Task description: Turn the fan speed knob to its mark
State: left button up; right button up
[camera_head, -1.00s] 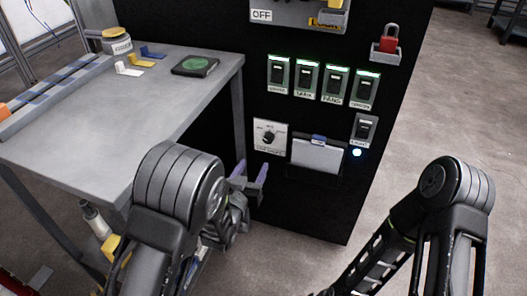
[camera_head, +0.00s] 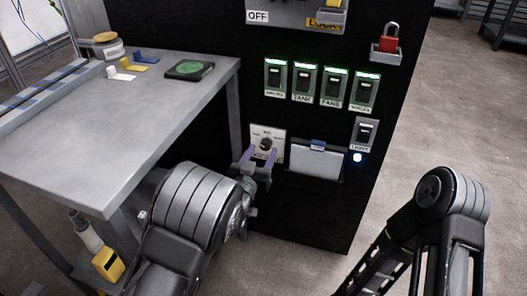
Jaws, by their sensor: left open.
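The fan speed knob (camera_head: 266,144) is a small dark dial on a white plate (camera_head: 256,134) low on the black cabinet's front. The plate carries small printed labels that I cannot read clearly. My left gripper (camera_head: 258,155) is open, its two purple-grey fingers pointing at the plate just below and around the knob. I cannot tell whether the fingers touch the knob. The lower part of the plate is partly hidden by the fingers. My right arm (camera_head: 440,200) comes in at the lower right, and its gripper is out of view.
Several lit switches (camera_head: 305,83) sit above the knob. A document holder (camera_head: 315,160) with a clipboard is just right of it, with a light switch (camera_head: 365,132) beyond. A red padlock (camera_head: 388,40) is higher up. The grey table (camera_head: 130,120) stands close on the left.

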pick_arm(q)
jog(key=shift+x, duration=1.15)
grip_shut()
